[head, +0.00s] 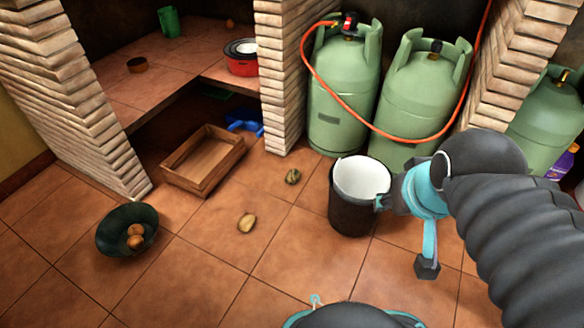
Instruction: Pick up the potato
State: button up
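A tan, oblong lump that looks like a potato (247,222) lies on the tiled floor near the middle of the head view. A greenish-brown lump (292,176) lies farther back to its right; I cannot tell what it is. A small brown-orange lump (230,23) sits on the counter at the back. My arm comes in from the right. A dark end piece on it, perhaps part of my gripper (427,266), hangs to the right of the tan lump and well apart from it.
A black bin with a white liner (362,178) stands between the tan lump and my arm. A wooden crate (204,162) and a dark bowl (110,236) holding two round brown things are on the left. Green gas cylinders (345,95) stand behind.

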aim_at(293, 175)
jog(key=u, duration=0.6)
jog(key=i, duration=0.8)
jog(key=u, duration=0.85)
